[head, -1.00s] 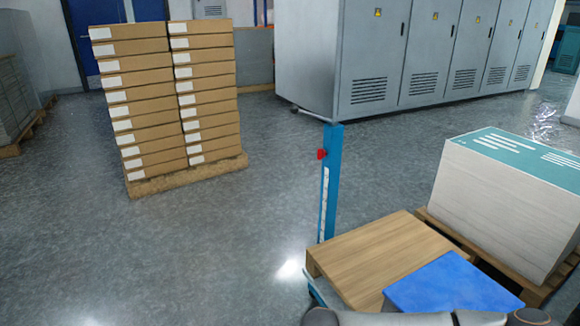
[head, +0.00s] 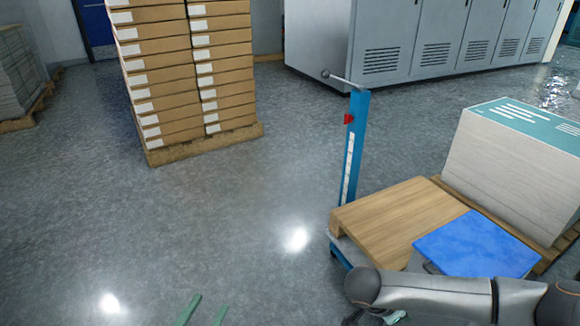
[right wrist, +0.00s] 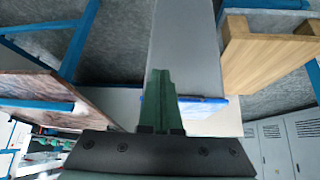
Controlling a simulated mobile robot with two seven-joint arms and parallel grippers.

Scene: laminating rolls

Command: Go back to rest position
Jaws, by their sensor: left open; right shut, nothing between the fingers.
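My left gripper (head: 204,309) shows at the bottom edge of the head view as two green fingertips spread apart. It is open and empty above bare floor. My right arm comes in from the lower right of the head view, in front of the blue board, and its gripper is mostly cut off at the bottom edge. In the right wrist view the right gripper (right wrist: 161,85) has its green fingers together with nothing between them. A blue edge shows just behind the fingers there; I cannot tell whether they touch it.
A blue-posted cart (head: 355,150) carries a wooden board (head: 395,215) and a blue board (head: 470,245). A tall paper stack (head: 510,160) stands on a pallet behind it. Stacked boxes (head: 190,75) stand on a pallet at the left. Grey cabinets (head: 430,40) line the back. The floor between is clear.

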